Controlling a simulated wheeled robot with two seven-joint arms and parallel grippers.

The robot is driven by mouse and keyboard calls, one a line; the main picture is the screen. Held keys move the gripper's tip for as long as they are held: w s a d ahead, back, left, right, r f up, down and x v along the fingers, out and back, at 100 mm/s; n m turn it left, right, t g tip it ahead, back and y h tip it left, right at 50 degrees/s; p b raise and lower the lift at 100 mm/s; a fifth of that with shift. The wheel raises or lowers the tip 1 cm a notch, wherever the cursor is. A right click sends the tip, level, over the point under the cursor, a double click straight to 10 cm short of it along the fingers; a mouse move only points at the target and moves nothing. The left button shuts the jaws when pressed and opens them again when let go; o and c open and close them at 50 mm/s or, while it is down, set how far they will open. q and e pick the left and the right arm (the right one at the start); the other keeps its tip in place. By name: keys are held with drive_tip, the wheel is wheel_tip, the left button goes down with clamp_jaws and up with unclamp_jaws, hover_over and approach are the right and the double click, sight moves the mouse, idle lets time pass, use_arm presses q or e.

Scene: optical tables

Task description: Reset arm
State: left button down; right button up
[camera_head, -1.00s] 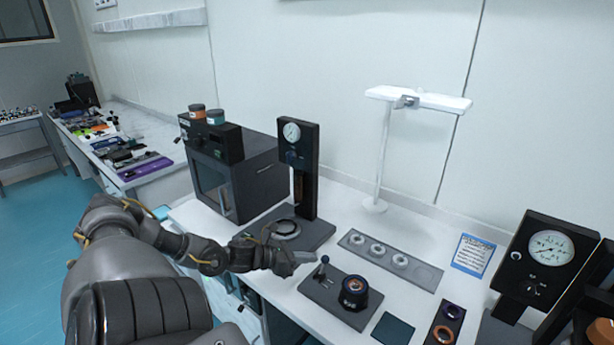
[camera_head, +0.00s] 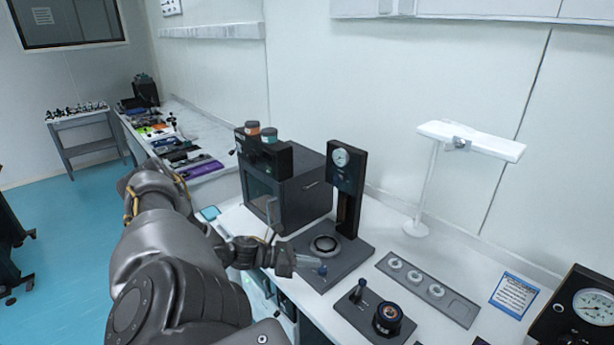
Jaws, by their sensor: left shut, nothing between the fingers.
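My left arm comes in from the lower left in the head view. Its gripper (camera_head: 309,264) is shut and empty, over the front part of the dark base of the gauge stand (camera_head: 345,192). It is left of the small black plate (camera_head: 355,312) that carries a knobbed lever (camera_head: 358,290) and a black round part with a copper-coloured centre (camera_head: 388,319). Whether the fingertips touch the base I cannot tell. My right gripper is out of view.
A dark box-shaped oven (camera_head: 290,185) with two small jars (camera_head: 261,131) on top stands behind the gripper. A strip with several round discs (camera_head: 428,289), a white lamp stand (camera_head: 425,190), a notice card (camera_head: 514,294) and a second gauge (camera_head: 592,307) are to the right.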

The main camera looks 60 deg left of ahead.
use_arm(q)
drive_tip(key=shift+s+a+r, duration=0.25)
drive_tip(key=shift+s+r, duration=0.05)
drive_tip(key=shift+s, duration=0.1)
idle(0.5)
